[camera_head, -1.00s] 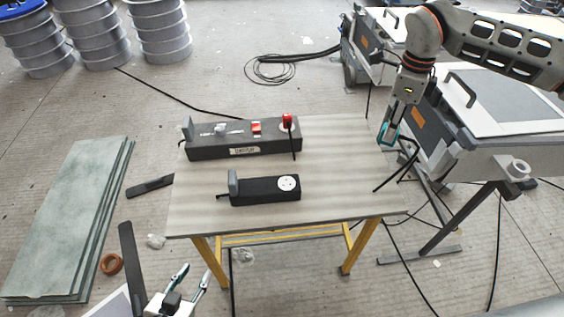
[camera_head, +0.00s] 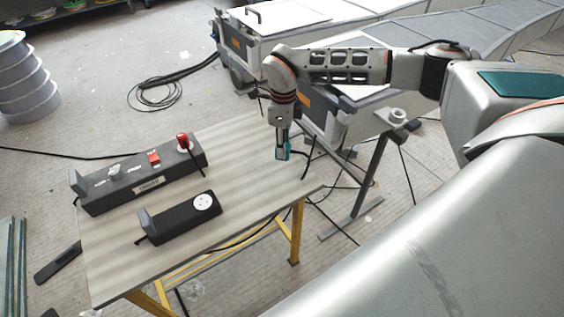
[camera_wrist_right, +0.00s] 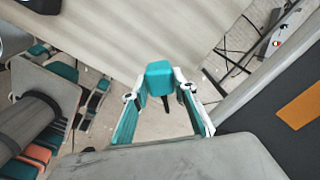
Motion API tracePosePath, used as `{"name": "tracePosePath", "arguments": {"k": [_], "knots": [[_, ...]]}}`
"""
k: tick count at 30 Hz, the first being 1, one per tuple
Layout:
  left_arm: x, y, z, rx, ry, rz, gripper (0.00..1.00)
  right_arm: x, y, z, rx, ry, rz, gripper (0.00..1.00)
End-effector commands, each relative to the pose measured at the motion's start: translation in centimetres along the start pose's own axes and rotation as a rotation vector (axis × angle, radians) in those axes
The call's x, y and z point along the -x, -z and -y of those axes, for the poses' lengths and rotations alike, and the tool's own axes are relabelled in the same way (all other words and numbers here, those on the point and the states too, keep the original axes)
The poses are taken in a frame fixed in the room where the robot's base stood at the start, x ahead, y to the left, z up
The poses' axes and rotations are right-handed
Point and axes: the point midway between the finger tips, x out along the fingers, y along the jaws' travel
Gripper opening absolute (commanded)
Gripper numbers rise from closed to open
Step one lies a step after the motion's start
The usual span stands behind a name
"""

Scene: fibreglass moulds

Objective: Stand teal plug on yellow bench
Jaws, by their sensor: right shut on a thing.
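The teal plug (camera_wrist_right: 160,78) is a small block, and a dark cable end shows below it in the right wrist view. My right gripper (camera_head: 283,154) is shut on the plug, and its fingers flank the plug in the wrist view (camera_wrist_right: 160,92). In the head view the plug is small and mostly hidden by the fingers. The yellow bench (camera_head: 245,150) has a pale striped top and yellow legs. The gripper shows over the bench top near its right edge; I cannot tell whether the plug touches the top. My left gripper is not in view.
A long dark power strip (camera_head: 130,187) with a red plug (camera_head: 183,141) and a shorter black socket block (camera_head: 180,222) lie on the bench's left half. Grey machines (camera_head: 330,110) stand behind and right. Black cables trail near the right edge. The bench top between block and gripper is clear.

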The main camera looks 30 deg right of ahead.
Motion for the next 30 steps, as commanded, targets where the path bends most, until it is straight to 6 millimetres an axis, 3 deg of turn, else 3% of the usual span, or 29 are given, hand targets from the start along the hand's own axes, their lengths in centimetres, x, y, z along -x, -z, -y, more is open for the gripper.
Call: {"name": "tracePosePath", "arguments": {"k": [3, 11, 19, 30], "knots": [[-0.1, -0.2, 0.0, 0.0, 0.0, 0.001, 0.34, -2.2, 0.0, -0.1, 0.001, -0.002, -0.001, 0.05], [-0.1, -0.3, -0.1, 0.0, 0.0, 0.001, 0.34, -3.9, 0.0, 0.0, 0.001, 0.0, 0.0, 0.05], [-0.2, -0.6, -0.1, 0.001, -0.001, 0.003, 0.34, -7.5, 0.0, 0.0, 0.001, -0.001, 0.0, 0.05], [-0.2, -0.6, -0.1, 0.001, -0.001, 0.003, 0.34, -7.8, 0.0, 0.1, 0.001, 0.0, 0.0, 0.05]]}}
